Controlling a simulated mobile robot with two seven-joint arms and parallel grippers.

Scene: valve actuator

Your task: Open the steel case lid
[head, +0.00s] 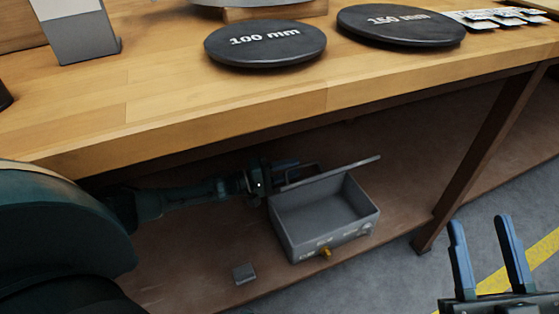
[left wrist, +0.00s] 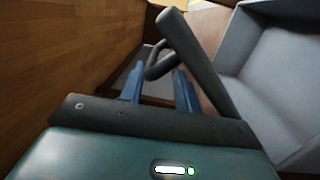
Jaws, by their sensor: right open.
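The grey steel case (head: 325,240) stands on the low shelf under the bench, its box open at the top and empty inside. Its lid (head: 335,172) is raised at the back edge, seen nearly edge-on. In the left wrist view the lid (left wrist: 203,68) is a dark slanting plate with a looped handle (left wrist: 160,66) on it. My left gripper (head: 288,168) is behind the raised lid; in the wrist view its blue fingers (left wrist: 160,82) stand apart with the handle between or just beyond them. Contact is not clear. My right gripper (head: 484,222) is open and empty, far from the case.
The wooden bench top (head: 160,110) overhangs the shelf and my left arm. A small grey block (head: 244,273) lies on the shelf (head: 190,270) in front of the case. A brown bench leg (head: 470,165) stands between the case and my right gripper. Black discs (head: 265,45) lie on the bench.

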